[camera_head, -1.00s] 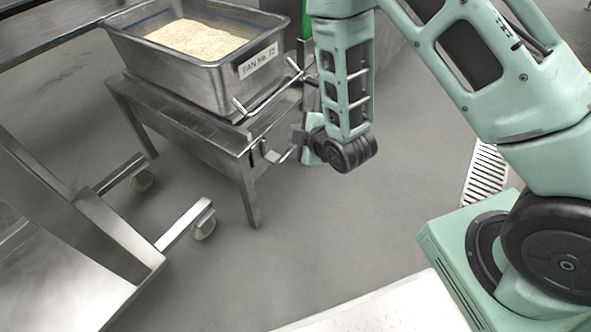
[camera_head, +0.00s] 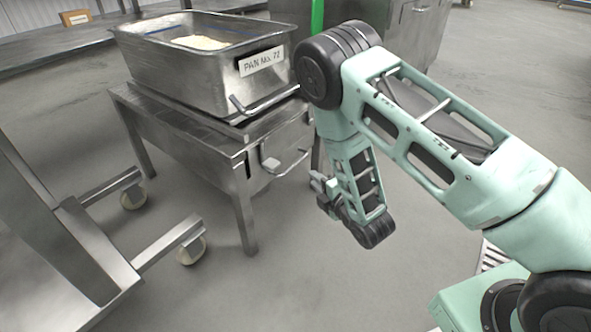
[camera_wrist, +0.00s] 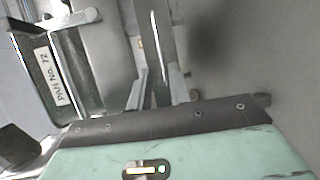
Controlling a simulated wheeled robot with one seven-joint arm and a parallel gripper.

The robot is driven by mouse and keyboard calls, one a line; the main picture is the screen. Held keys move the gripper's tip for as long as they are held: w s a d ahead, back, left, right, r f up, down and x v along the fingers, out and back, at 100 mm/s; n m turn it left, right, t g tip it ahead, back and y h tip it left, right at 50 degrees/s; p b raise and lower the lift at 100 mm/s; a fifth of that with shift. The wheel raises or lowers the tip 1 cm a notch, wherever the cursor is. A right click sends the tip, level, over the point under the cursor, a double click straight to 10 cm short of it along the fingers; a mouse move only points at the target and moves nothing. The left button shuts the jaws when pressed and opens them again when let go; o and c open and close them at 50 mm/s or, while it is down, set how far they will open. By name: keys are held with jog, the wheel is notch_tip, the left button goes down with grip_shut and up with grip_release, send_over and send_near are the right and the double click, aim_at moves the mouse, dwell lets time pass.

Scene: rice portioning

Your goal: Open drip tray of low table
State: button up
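The low table (camera_head: 195,135) is a steel stand at the left of centre in the head view. The drip tray (camera_head: 284,140) sits under its top, its front roughly flush with the table side. A bar-shaped tray handle (camera_head: 288,170) sticks out from that front. My gripper (camera_head: 318,184) is just right of and slightly below the handle in the head view, seemingly apart from it. In the wrist view my gripper (camera_wrist: 160,88) has its fingers apart. A thin metal bar, probably the tray handle (camera_wrist: 155,40), shows beyond and between them; contact cannot be told.
A steel pan (camera_head: 205,75) labelled "PAN No. 72", holding pale grain, stands on the low table, its handle (camera_head: 262,105) above the tray handle. A wheeled steel frame (camera_head: 75,240) stands at left. The floor (camera_head: 300,285) in front is clear.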

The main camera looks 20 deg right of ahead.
aim_at(295, 164)
jog(key=b+x, duration=0.5)
jog(key=x, duration=0.7)
grip_shut()
